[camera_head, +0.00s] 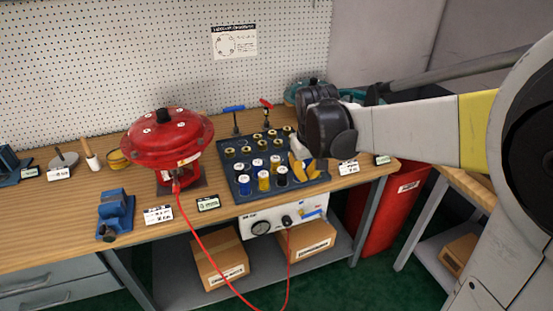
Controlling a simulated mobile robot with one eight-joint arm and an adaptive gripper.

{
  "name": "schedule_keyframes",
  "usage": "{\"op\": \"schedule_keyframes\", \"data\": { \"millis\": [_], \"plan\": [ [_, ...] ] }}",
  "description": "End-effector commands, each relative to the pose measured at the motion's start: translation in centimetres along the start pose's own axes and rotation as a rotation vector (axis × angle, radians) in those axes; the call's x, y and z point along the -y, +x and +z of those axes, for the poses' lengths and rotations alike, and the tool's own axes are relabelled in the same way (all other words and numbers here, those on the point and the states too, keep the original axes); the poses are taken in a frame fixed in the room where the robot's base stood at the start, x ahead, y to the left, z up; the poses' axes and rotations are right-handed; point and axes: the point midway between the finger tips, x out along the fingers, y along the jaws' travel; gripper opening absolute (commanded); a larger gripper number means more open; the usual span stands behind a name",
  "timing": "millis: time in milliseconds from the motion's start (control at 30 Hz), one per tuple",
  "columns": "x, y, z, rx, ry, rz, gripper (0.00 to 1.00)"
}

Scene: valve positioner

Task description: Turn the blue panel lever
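A white control panel box (284,219) hangs under the front edge of the workbench, with a round gauge (260,228) and a dark knob (287,221). A small blue part (312,213) at the panel's right end looks like the blue lever; its exact angle is too small to tell. My arm reaches in from the right, and my gripper (303,170) points down over the right end of the dark tray, above and behind the panel. Its yellow-orange fingers show below the dark wrist, apart from the panel. Their opening is unclear.
A red valve actuator (168,139) stands on the bench, with a red hose hanging to the panel. A dark tray (241,193) holds several cylindrical fittings. Blue-handled (234,108) and red-handled (267,103) tools stand behind it. Cardboard boxes (217,259) sit below.

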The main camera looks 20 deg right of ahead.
Motion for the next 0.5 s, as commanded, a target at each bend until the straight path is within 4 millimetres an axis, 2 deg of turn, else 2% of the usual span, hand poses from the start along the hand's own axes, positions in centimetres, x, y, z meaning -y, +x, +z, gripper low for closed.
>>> {"op": "schedule_keyframes", "data": {
  "millis": [33, 200, 400, 500],
  "plan": [
    [-1.1, 1.1, -1.6, 0.030, 0.001, 0.005, 0.00],
    [-4.0, 6.7, -4.7, 0.135, -0.011, 0.016, 0.00],
    [-6.4, 12.9, -5.7, 0.232, -0.019, 0.018, 0.00],
    [-7.0, 14.9, -5.7, 0.260, -0.021, 0.018, 0.00]
  ]
}}
